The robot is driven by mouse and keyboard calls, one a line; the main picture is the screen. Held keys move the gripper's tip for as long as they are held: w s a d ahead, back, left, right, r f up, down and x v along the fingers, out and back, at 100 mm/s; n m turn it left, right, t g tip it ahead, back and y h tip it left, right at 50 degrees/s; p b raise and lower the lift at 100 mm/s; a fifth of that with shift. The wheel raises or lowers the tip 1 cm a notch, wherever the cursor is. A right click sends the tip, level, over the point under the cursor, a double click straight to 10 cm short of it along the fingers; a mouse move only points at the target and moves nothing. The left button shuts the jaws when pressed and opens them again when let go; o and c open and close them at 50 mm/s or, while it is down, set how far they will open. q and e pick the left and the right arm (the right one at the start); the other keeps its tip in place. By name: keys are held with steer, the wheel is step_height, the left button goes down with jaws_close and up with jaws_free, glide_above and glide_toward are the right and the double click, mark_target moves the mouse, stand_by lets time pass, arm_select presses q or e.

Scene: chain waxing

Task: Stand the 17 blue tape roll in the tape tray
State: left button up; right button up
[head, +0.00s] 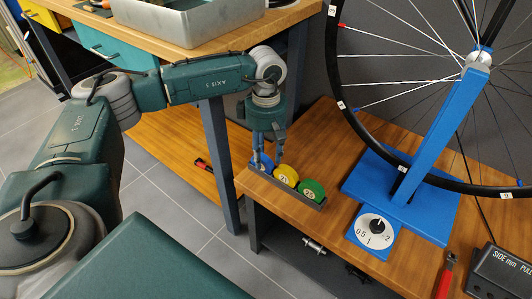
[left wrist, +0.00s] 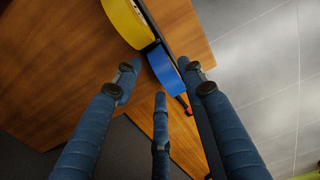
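The blue tape roll (head: 262,163) stands at the left end of the dark tape tray (head: 297,197), beside the yellow roll (head: 286,175); its number is not legible. In the left wrist view the blue roll (left wrist: 164,70) is upright against the tray's long dark edge, next to the yellow roll (left wrist: 127,22). My left gripper (head: 267,154) points down over the blue roll, partly covering it. Its blue fingers (left wrist: 160,82) are spread, with gaps to the roll, so it looks open and empty. My right gripper is not in view.
A green roll (head: 312,190) stands at the tray's right end. A blue wheel stand (head: 432,140) with a spoked wheel and a dial (head: 375,232) are to the right. A metal basin (head: 190,20) sits on the bench behind. The tray lies at the table's front-left edge.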

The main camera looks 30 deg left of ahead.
arm_select(q)
step_height(320, 180, up, 12)
stand_by(0.7)
stand_by(0.6)
